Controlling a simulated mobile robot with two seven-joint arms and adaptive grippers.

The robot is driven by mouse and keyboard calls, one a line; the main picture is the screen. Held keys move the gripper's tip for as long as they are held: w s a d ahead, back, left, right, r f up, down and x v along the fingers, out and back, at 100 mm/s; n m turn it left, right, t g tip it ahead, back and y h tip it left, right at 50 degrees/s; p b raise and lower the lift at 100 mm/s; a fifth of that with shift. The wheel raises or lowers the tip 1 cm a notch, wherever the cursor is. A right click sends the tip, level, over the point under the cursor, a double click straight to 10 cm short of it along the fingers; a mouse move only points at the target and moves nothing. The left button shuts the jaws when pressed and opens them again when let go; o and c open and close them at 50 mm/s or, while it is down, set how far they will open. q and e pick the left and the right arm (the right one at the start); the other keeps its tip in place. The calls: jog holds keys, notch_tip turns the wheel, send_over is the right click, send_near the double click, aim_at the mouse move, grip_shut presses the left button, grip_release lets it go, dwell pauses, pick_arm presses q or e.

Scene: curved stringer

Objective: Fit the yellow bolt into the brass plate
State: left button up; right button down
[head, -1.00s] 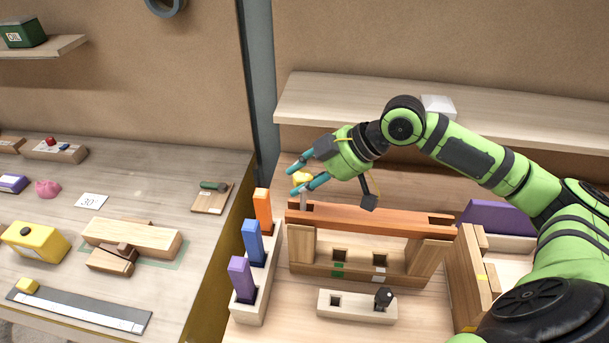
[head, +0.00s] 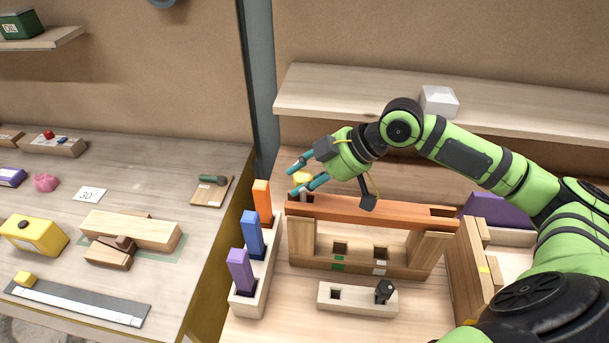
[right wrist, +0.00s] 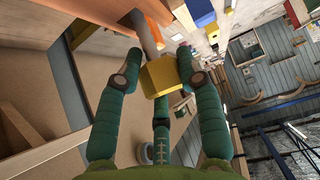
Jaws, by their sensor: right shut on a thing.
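My right gripper (head: 300,180) is shut on the yellow bolt. The bolt's yellow head (right wrist: 158,76) sits between the fingers in the right wrist view, and its dull shank (right wrist: 146,36) points away from the palm. In the head view the fingers partly hide the yellow bolt (head: 303,177). Its shank stands at the left end of a long orange-brown bar (head: 370,214), which looks like the brass plate and has a dark opening at its right end. I cannot tell whether the shank tip has entered the left opening. My left gripper is not in view.
The bar rests on a wooden stand (head: 310,258). A rack (head: 262,285) with orange, blue and purple pegs stands close to its left. A wooden block (head: 345,303) with a black knob lies in front. A white box (head: 438,101) sits on the shelf behind.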

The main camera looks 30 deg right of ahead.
jog(key=shift+f+b, duration=0.4)
jog(key=shift+f, duration=0.6)
jog(key=c, duration=0.7)
grip_release()
jog(key=shift+s, duration=0.1)
jog(key=shift+c, duration=0.2)
jog(key=shift+a, duration=0.1)
jog(key=shift+f, duration=0.1)
jog(key=v, duration=1.2)
